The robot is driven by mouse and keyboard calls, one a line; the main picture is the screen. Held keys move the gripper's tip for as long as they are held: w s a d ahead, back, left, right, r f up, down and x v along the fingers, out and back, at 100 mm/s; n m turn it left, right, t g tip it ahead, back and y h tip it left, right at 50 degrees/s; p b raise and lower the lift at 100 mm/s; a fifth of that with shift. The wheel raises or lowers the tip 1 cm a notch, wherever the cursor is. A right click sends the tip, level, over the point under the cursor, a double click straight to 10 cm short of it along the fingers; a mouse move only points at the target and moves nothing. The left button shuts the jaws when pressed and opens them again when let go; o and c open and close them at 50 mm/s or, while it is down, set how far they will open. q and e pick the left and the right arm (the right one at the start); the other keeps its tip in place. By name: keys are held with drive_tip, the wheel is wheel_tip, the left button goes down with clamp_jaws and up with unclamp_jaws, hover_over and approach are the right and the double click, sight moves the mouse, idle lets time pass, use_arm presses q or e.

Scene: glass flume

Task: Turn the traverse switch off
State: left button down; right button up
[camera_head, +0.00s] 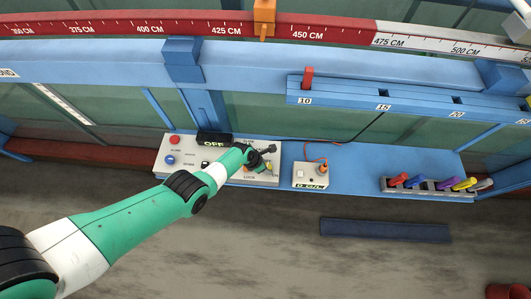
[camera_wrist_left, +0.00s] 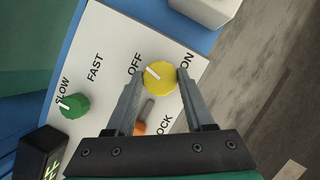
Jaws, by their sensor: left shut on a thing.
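The traverse switch appears to be the yellow knob (camera_wrist_left: 160,79) on the white control panel (camera_wrist_left: 112,40), between the labels OFF and ON in the left wrist view. Its white pointer line slants toward the OFF label. My left gripper (camera_wrist_left: 159,76) is shut on the knob, one finger on each side. In the head view my left gripper (camera_head: 264,158) is over the right part of the panel and largely hides the knob. A black display (camera_head: 213,140) on the panel reads OFF. My right gripper is in neither view.
A green SLOW/FAST knob (camera_wrist_left: 74,105) and an orange part (camera_wrist_left: 139,128) by the LOCK label are close by. Red (camera_head: 174,139) and blue (camera_head: 170,160) buttons are at the panel's left. A white box (camera_head: 310,175) with an orange cable stands to the right; colored handles (camera_head: 428,184) lie beyond.

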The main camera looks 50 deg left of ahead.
use_arm(q)
drive_tip(key=shift+n+p, duration=0.3)
drive_tip(key=shift+n, duration=0.1)
drive_tip(key=shift+r, duration=0.1)
drive_tip(key=shift+c, duration=1.4)
unclamp_jaws()
drive_tip(key=shift+y, duration=0.3)
